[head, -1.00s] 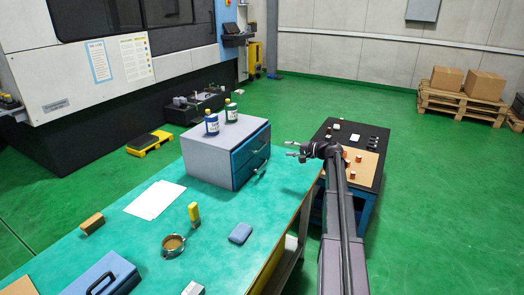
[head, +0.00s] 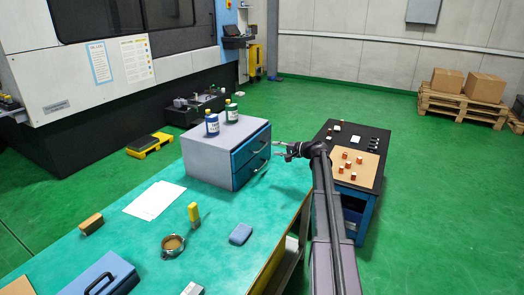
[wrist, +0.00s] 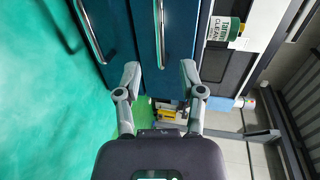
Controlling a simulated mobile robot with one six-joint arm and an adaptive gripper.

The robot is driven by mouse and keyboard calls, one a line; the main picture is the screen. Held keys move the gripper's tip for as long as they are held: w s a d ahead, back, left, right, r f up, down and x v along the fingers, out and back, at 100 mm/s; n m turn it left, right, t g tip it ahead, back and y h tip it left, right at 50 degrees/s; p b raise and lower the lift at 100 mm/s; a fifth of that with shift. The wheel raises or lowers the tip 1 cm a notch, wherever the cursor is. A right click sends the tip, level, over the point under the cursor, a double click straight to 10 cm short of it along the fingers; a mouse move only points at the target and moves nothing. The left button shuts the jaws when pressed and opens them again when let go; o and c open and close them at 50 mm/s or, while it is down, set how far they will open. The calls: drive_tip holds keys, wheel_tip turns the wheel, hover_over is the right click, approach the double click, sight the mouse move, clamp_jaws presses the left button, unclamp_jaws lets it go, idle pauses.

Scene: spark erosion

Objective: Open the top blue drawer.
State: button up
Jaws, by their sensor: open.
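A grey cabinet (head: 208,158) with two blue drawers stands on the green table; both drawers look shut. The top blue drawer (head: 247,148) has a bar handle, which shows in the wrist view as the upright silver handle (wrist: 160,35). The lower drawer (head: 246,173) and its handle (wrist: 91,32) lie left of it in the wrist view. My gripper (head: 277,149) is open and empty, just right of the drawer fronts. In the wrist view its fingertips (wrist: 160,72) stand either side of the top handle's near end. Contact with the handle cannot be told.
Two bottles (head: 212,125) stand on the cabinet. A black-topped cart (head: 370,139) with small parts stands right of my arm.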

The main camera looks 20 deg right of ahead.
sight(262, 148)
drive_tip(key=b+x, duration=0.1)
drive_tip(key=x, duration=0.6)
drive_tip(key=shift+w+a, duration=0.2)
drive_tip(key=shift+w, duration=0.1)
drive_tip(key=shift+c, duration=0.2)
clamp_jaws()
